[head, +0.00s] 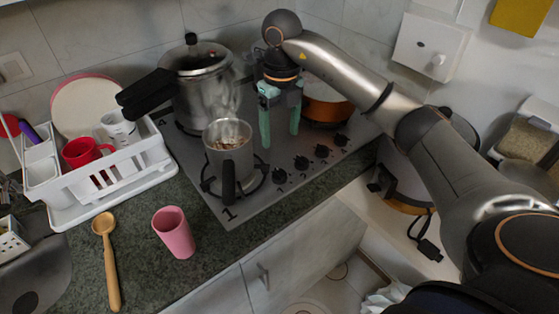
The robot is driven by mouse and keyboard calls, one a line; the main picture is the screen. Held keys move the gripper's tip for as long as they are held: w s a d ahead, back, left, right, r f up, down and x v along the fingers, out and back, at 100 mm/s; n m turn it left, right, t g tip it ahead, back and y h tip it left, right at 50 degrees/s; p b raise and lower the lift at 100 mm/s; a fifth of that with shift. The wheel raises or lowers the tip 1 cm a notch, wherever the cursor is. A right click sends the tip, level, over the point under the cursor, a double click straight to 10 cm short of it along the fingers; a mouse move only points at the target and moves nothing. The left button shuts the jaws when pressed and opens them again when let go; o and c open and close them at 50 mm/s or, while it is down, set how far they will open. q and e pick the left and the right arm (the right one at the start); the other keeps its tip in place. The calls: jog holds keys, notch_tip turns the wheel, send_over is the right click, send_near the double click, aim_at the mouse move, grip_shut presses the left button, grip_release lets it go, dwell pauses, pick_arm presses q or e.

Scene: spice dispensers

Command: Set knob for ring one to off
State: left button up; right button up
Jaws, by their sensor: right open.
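The hob (230,208) is a grey plate with several dark knobs in a row along its front right edge. The nearest knob (279,176) is at the row's near left end, followed by a second knob (301,163), a third knob (321,151) and the farthest knob (341,140). I cannot tell which knob belongs to ring one or how they are turned. A figure 1 is printed beside the near burner (256,184), which holds a metal mug. My right gripper (280,140) is open and empty, its teal fingers pointing down behind the knobs. My left gripper is not in view.
The metal mug (228,145), a pressure cooker (206,95) with a black handle and an orange pan (326,112) stand on the hob. A dish rack (110,185), wooden spoon (108,255) and pink cup (175,235) are left. Space before the knobs is clear.

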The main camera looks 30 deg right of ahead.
aim_at(279, 171)
jog(key=shift+m, duration=0.4)
notch_tip(279, 171, down, 12)
jog(key=shift+a+f+p, duration=0.15)
jog(key=shift+f+p, duration=0.05)
jog(key=shift+p, duration=0.15)
jog(key=shift+c, duration=0.4)
grip_shut()
